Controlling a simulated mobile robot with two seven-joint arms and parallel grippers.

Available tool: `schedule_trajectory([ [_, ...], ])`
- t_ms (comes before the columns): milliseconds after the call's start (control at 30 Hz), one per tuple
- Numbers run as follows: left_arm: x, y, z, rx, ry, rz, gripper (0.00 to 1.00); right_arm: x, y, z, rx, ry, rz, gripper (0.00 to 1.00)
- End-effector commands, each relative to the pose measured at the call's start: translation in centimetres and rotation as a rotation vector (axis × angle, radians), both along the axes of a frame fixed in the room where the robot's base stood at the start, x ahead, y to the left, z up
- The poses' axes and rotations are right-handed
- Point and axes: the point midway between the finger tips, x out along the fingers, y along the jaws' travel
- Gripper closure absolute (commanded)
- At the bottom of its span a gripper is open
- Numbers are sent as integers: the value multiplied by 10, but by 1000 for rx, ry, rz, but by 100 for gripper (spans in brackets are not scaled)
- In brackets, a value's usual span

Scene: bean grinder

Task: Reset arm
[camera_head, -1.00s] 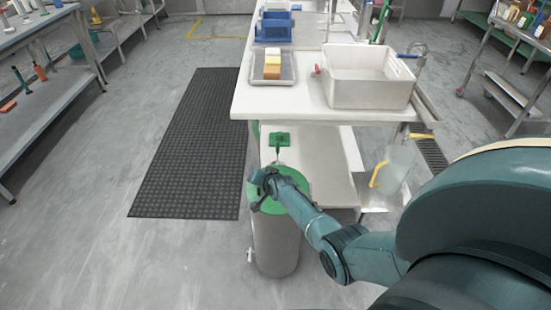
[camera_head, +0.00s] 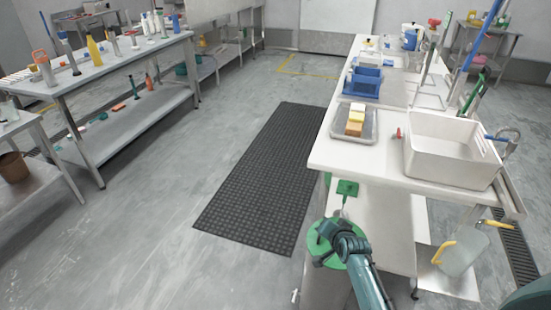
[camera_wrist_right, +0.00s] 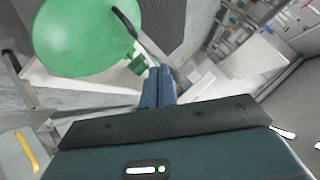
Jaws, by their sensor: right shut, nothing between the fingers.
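My right arm comes in from the bottom right in the head view. My right gripper (camera_head: 322,232) is over the round green lid (camera_head: 325,257) of a tall grey bin beside the table, and my wrist hides part of the lid. In the right wrist view my gripper (camera_wrist_right: 158,78) shows as two blue fingers, shut together with nothing between them. The green lid also shows there at upper left (camera_wrist_right: 85,35), apart from the fingers. My left gripper is in neither current view.
A white table (camera_head: 350,160) stands right, with a white basin (camera_head: 450,150), a tray (camera_head: 368,122) of blocks and a blue rack (camera_head: 362,85). A green square piece (camera_head: 346,188) is near its front edge. A black mat (camera_head: 265,180) and open floor lie left, before shelves with bottles.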

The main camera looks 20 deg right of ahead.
Motion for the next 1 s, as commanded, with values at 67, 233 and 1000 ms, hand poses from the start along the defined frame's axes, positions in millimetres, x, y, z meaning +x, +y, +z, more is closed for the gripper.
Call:
schedule_trajectory([
  [67, 0, 0, 0, 1, 0, 1, 67, -1, 0, -1, -2, 1, 2, 100],
  [233, 1, 0, 1, 0, -2, 1, 67, -31, 6, -6, -107, 12, 85, 100],
  [1000, 2, 1, 4, 0, -5, 2, 67, -257, 164, 45, -550, -73, 807, 100],
])
